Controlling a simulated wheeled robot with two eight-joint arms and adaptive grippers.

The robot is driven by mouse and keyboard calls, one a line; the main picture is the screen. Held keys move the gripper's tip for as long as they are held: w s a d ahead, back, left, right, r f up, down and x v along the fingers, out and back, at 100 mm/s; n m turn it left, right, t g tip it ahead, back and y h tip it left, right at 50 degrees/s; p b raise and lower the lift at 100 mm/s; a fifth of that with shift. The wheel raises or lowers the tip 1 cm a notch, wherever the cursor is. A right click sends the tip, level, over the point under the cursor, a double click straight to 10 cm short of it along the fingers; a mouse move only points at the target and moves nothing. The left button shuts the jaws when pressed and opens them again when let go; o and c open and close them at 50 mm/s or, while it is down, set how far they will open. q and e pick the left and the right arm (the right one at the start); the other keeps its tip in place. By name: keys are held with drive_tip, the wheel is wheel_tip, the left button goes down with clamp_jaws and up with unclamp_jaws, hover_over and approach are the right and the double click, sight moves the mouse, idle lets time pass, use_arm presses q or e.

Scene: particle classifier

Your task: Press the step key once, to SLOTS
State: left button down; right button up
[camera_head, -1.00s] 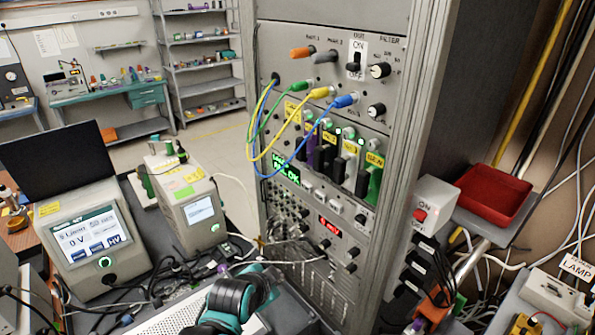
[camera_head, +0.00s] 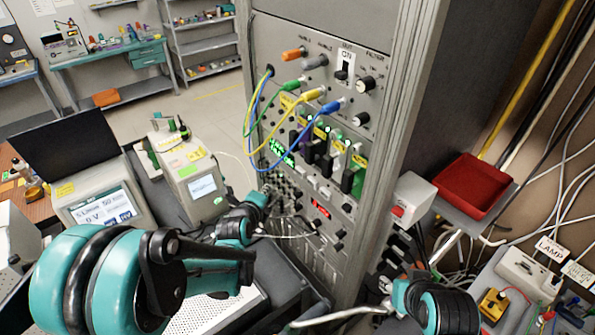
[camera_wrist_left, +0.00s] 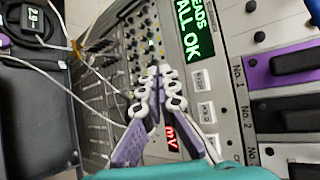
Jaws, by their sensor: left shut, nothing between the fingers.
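The instrument rack (camera_head: 395,130) stands in the middle of the head view. Its green display (camera_head: 281,152) reads "LEADS ALL OK" in the left wrist view (camera_wrist_left: 190,30). A row of small pale keys (camera_head: 318,187) lies below the display; two of the keys (camera_wrist_left: 203,95) show in the wrist view, their labels too small to read, so I cannot tell which is the step key. My left gripper (camera_head: 266,192) is shut and empty in front of the rack's knob panel, left of the keys. In the wrist view its fingertips (camera_wrist_left: 160,70) are together, beside the keys.
Coloured leads (camera_head: 290,125) loop in front of the rack's upper half. A touchscreen unit (camera_head: 95,205) and a smaller box (camera_head: 193,180) stand to the left. A red tray (camera_head: 472,185) and a switch box (camera_head: 410,198) are at the right. My right arm (camera_head: 445,308) shows at the bottom right.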

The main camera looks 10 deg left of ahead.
sight(298, 173)
use_arm(q)
drive_tip(key=shift+d, duration=0.1)
drive_tip(key=w+d, duration=0.6)
drive_tip(key=shift+w, duration=0.15)
idle(0.3)
drive_tip(key=shift+d, duration=0.1)
idle(1.2)
drive_tip(key=shift+w+d, duration=0.25)
drive_tip(key=shift+w, duration=0.05)
drive_tip(key=shift+w+d, duration=0.6)
drive_tip(key=shift+d, duration=0.05)
idle(1.2)
idle(0.3)
drive_tip(key=shift+s+a+b, duration=0.4)
drive_tip(key=shift+s+a, duration=0.55)
